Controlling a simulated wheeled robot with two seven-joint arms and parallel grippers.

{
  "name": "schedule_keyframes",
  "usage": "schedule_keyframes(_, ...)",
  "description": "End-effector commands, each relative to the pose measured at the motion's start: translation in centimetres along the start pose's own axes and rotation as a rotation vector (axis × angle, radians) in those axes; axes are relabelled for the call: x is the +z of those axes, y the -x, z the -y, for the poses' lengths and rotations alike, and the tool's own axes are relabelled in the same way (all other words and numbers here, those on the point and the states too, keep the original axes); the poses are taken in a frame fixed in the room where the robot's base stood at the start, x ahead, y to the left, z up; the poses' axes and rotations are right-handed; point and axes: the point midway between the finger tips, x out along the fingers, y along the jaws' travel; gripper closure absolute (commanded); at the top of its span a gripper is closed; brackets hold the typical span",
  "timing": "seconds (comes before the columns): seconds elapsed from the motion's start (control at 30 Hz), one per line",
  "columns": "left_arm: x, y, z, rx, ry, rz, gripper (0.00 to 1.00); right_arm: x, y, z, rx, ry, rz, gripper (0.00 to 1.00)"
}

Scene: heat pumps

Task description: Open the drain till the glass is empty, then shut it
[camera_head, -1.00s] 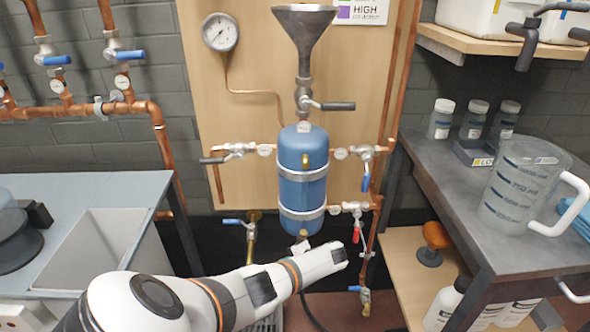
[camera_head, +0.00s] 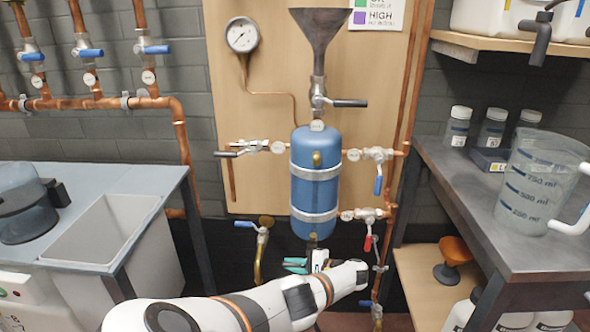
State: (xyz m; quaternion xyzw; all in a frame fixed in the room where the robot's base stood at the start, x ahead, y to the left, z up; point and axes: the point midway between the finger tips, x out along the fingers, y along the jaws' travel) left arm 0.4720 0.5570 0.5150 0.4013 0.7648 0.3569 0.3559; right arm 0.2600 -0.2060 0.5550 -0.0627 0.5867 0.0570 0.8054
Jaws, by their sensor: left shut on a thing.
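I cannot make out a clear glass or a liquid level there. My left gripper (camera_head: 298,264) is just under the vessel, its green-tipped fingers pointing left. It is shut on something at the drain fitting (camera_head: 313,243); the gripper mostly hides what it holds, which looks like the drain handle. A red-handled valve (camera_head: 368,241) is at the vessel's lower right. My right gripper is out of view.
A grey funnel (camera_head: 318,35) and black-handled valve (camera_head: 345,103) stand above the vessel. A blue-handled valve (camera_head: 245,224) is at lower left. A measuring jug (camera_head: 540,185) stands on the right bench (camera_head: 465,205); a sink (camera_head: 105,228) is at left.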

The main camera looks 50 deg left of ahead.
Motion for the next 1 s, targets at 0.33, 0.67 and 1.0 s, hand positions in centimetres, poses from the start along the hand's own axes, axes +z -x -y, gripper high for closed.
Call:
schedule_keyframes(0.33, -0.01, 0.0, -0.19, 0.016, -0.009, -0.008, 1.0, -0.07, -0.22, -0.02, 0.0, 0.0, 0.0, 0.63)
schedule_keyframes(0.67, -0.02, -0.03, -0.19, 0.015, -0.008, -0.009, 0.63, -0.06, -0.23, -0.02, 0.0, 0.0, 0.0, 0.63)
schedule_keyframes(1.0, 0.01, 0.44, -0.14, 0.012, -0.007, -0.007, 0.63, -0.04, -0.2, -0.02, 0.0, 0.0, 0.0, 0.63)
